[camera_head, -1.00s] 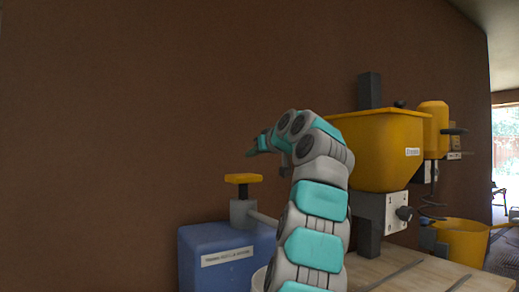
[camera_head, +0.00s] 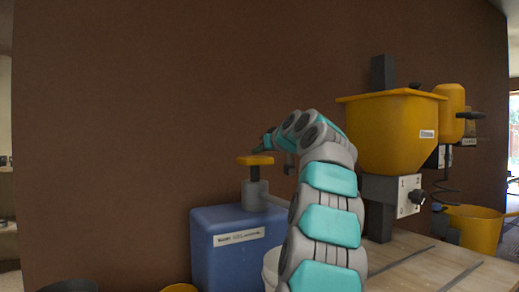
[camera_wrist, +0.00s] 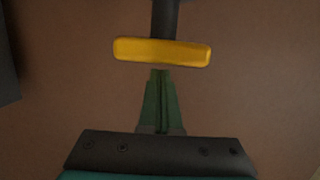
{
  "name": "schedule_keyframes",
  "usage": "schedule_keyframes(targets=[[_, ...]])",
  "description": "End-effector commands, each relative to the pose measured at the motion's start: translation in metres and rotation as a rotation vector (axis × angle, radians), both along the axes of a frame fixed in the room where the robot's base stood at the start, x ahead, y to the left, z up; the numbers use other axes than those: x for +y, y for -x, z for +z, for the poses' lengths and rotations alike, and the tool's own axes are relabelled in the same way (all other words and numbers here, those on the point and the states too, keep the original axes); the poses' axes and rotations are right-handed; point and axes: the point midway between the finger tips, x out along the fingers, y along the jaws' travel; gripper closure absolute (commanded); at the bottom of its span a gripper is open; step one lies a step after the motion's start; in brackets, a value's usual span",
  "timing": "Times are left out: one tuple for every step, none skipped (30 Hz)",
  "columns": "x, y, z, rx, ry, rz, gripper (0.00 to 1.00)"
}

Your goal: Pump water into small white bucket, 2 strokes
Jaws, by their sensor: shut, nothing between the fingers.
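The pump is a blue tank (camera_head: 238,250) with a grey collar (camera_head: 255,194), a dark stem and a yellow handle (camera_head: 255,160). The handle stands raised above the collar. A grey spout points right from the collar, partly behind my arm. The small white bucket (camera_head: 270,268) is by the tank's right side, mostly hidden by my arm. My gripper (camera_head: 264,143) is shut and empty, just above the handle. In the wrist view, my shut fingertips (camera_wrist: 160,73) are close to the yellow handle (camera_wrist: 162,52); I cannot tell whether they touch it.
A yellow hopper (camera_head: 392,130) on a grey stand is at right above a wooden board (camera_head: 420,262). A yellow bucket (camera_head: 478,228) is farther right. Dark and yellow rims show at the bottom left. The brown wall stands behind.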

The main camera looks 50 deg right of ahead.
Motion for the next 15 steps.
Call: schedule_keyframes(targets=[[0.0003,0.0002,-0.0012,0.0,0.0,0.0,1.0],[0.0003,0.0001,-0.0017,0.001,0.0,0.0,1.0],[0.0003,0.0,-0.0021,0.001,0.0,0.0,1.0],[0.0003,0.0,-0.0024,0.001,0.0,0.0,1.0],[0.0003,-0.0001,-0.0026,0.001,0.001,0.0,1.0],[0.0003,-0.0001,-0.0027,0.001,0.001,0.0,1.0],[0.0002,-0.0002,-0.0028,0.002,0.0,0.0,1.0],[0.0001,-0.0003,-0.0029,0.002,-0.001,0.0,1.0],[0.0001,-0.0003,-0.0029,0.002,-0.001,0.001,1.0],[0.0001,-0.0003,-0.0029,0.002,-0.001,0.001,1.0],[0.0001,-0.0002,-0.003,0.002,-0.001,0.001,1.0],[0.0,-0.0003,-0.0031,0.002,-0.001,0.001,1.0],[0.0,-0.0003,-0.0032,0.002,-0.001,0.001,1.0],[0.0,-0.0003,-0.0037,0.002,-0.001,0.001,1.0],[0.0001,-0.0003,-0.005,0.002,-0.001,0.001,1.0]])
